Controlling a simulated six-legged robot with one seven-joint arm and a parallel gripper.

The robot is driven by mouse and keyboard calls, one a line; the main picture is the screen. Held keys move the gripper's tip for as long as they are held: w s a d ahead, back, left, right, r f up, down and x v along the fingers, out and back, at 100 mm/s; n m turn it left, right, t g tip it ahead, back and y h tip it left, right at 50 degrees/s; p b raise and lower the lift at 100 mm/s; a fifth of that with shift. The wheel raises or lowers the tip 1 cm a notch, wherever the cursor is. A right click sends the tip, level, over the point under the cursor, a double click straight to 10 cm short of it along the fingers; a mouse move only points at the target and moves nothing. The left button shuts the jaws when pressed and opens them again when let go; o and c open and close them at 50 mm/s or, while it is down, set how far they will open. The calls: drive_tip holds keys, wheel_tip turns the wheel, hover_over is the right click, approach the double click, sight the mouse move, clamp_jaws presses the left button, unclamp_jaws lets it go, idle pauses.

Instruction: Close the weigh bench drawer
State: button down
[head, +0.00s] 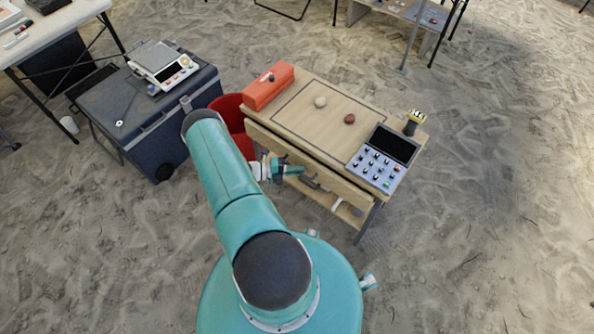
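The wooden weigh bench (384,106) stands right of centre in the head view. Its drawer front (344,188) runs along the near side, below the bench top. A narrow dark gap shows between the drawer front and the top, so the drawer looks slightly open. A dark handle (316,186) appears on the drawer front. My gripper (298,171) is at the drawer front, just left of the handle. I cannot tell whether it touches the front or handle. Its fingers are small and partly merged with the drawer, so their opening is unclear.
On the bench are an orange box (268,88), two small stones (320,101) and a grey keypad console (378,163). A red bucket (232,112) stands left of the bench. A dark cooler (150,125) bears a scale (162,65). Sand at right is clear.

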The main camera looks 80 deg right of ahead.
sight(301, 163)
drive_tip(key=shift+s+d, duration=0.3)
drive_tip(key=shift+d, duration=0.35)
drive_tip(key=shift+s+d, duration=0.25)
drive_tip(key=shift+d, duration=0.45)
drive_tip(key=shift+s+d, duration=0.3)
drive_tip(key=shift+d, duration=0.35)
drive_tip(key=c, duration=1.8)
unclamp_jaws()
drive_tip(key=shift+d, duration=0.1)
drive_tip(key=shift+o, duration=0.2)
drive_tip(key=shift+r, duration=0.1)
drive_tip(key=v, duration=1.4)
drive_tip(key=shift+a, duration=0.2)
